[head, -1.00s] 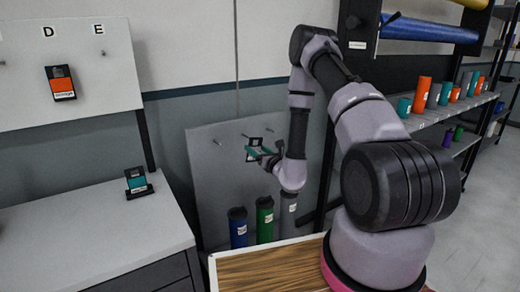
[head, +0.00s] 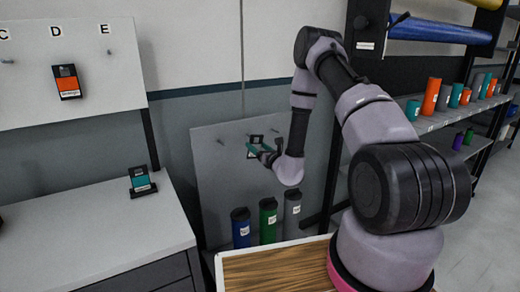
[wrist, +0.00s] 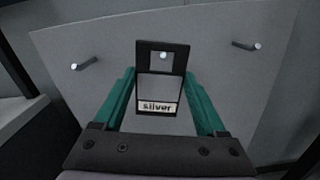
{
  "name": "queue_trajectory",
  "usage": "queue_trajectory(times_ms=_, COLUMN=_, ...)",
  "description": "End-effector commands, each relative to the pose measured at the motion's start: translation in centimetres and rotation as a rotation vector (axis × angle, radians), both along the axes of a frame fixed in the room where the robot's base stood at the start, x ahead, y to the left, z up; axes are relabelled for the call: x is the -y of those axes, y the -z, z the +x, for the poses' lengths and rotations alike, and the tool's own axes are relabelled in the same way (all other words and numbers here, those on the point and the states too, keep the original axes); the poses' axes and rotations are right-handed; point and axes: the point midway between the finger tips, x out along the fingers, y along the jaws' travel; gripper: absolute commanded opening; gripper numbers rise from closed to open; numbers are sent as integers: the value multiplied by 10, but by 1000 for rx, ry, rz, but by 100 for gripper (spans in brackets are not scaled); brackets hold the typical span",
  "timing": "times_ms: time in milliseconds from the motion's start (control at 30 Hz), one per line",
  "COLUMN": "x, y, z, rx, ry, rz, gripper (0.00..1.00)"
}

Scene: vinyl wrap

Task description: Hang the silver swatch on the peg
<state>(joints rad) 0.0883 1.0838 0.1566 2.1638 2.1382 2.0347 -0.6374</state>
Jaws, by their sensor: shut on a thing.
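The silver swatch (wrist: 158,90) is a black-framed card with a silver face, a "silver" label and a square hole at the top. My gripper (head: 258,149) is shut on it; in the wrist view the green fingers stand on either side of its lower part. It is held upright in front of a grey panel (head: 215,185). The round tip of a peg (wrist: 163,56) shows within the swatch's hole; I cannot tell whether it passes through or lies behind. Other pegs show at left (wrist: 84,63) and right (wrist: 246,45).
An orange swatch (head: 67,82) hangs under D on the white board (head: 110,75). A teal swatch (head: 140,179) stands on the bench (head: 85,225). Blue, green and grey rolls (head: 240,228) stand below the panel. Shelves with cylinders (head: 430,96) are at right.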

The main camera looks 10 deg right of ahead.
Motion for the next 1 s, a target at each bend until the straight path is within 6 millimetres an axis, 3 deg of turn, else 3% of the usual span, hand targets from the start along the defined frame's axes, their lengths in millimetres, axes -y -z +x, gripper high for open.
queue_trajectory(times_ms=600, x=-11, y=3, z=35, rx=-1, ry=1, rz=1, gripper=21)
queue_trajectory(times_ms=1000, x=-15, y=11, z=47, rx=-1, ry=1, rz=1, gripper=21)
